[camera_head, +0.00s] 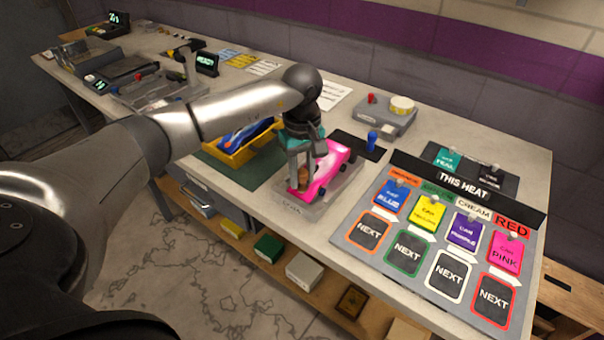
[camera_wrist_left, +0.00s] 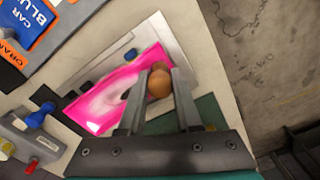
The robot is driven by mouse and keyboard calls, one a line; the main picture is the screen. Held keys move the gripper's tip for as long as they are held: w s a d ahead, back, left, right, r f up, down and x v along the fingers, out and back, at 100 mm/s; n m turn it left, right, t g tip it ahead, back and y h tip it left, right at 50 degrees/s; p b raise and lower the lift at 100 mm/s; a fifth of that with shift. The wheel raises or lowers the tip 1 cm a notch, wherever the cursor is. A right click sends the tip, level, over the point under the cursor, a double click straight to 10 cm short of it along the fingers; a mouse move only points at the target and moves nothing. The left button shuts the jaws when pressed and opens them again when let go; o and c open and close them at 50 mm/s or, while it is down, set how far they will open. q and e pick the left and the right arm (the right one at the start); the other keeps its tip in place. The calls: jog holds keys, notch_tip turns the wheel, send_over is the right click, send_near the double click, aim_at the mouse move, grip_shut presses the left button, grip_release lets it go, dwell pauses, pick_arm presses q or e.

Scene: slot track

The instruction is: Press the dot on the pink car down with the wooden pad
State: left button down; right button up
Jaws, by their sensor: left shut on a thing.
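The pink car (camera_head: 329,171) lies on a light grey plate (camera_head: 313,209) near the front edge of the bench. It also shows in the left wrist view (camera_wrist_left: 115,92), with a pale patch on its top. My left gripper (camera_head: 300,178) is at the car's near-left end. Its fingers are shut on the rounded brown wooden pad (camera_wrist_left: 159,84), seen between them in the left wrist view. The pad overlaps the car's end there; I cannot tell whether it touches the car. The dot cannot be made out. My right gripper is not in view.
A yellow tray (camera_head: 226,157) with a blue car stands left of my gripper on a green mat. A blue peg (camera_head: 371,141) stands behind the pink car. A grey box with a red button (camera_head: 386,119) is farther back. The "THIS HEAT" board (camera_head: 387,262) fills the right.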

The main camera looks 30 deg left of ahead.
pick_arm(q)
jog(key=shift+f, duration=0.1)
dwell(0.4)
jog(key=shift+r+p, duration=2.4)
jog(key=shift+r, duration=1.2)
